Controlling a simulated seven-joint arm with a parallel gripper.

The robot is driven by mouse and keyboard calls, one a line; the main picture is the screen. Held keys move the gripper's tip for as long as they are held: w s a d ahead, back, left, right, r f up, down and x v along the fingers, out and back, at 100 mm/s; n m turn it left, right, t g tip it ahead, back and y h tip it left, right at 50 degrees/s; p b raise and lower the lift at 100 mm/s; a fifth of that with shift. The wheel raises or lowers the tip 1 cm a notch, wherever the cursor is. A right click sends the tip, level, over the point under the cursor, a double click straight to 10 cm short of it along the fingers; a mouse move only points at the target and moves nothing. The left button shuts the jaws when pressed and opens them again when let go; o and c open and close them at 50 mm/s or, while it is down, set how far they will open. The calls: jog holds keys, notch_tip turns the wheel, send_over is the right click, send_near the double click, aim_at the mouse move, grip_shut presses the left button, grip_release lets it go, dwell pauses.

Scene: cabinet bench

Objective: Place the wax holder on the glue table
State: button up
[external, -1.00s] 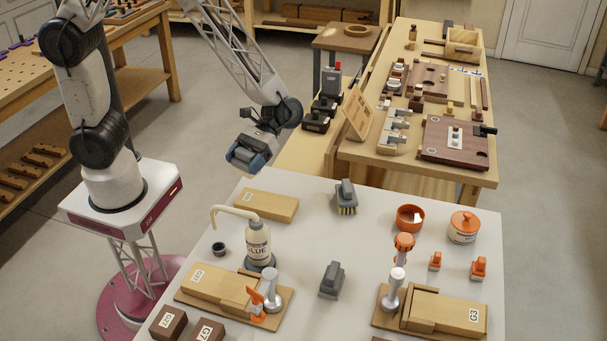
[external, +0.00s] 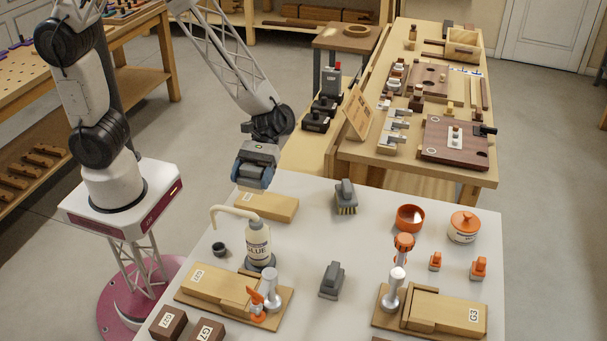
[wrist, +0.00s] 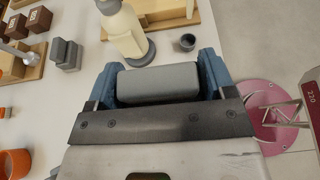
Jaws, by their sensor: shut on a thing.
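My gripper (external: 253,174) hangs above the far left edge of the white glue table (external: 310,222), near a wooden block. In the wrist view my gripper (wrist: 157,80) has its blue fingers shut on a grey block (wrist: 157,84). This block may be the wax holder; no label on it shows.
A wooden block (external: 266,206) lies just below my gripper. A small dark cup (external: 219,249), grey brush (external: 346,196), grey block-shaped tool (external: 332,280) and orange bowl (external: 410,218) stand on the table. Clear tabletop lies between the glue bottle and the orange bowl.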

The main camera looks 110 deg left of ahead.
notch_tip(320, 180, down, 7)
jog(key=shift+r, duration=0.15)
jog(key=shift+w, duration=0.1)
dwell(0.6)
jog(key=w, duration=0.5)
jog(key=w+d+f, duration=0.1)
jog(key=w, duration=0.9)
jog(key=shift+w+d+f, duration=0.25)
jog(key=shift+w, duration=0.1)
jog(key=shift+f, duration=1.75)
jog(key=shift+f, duration=0.1)
jog(key=o, duration=1)
jog(key=shift+c, duration=0.2)
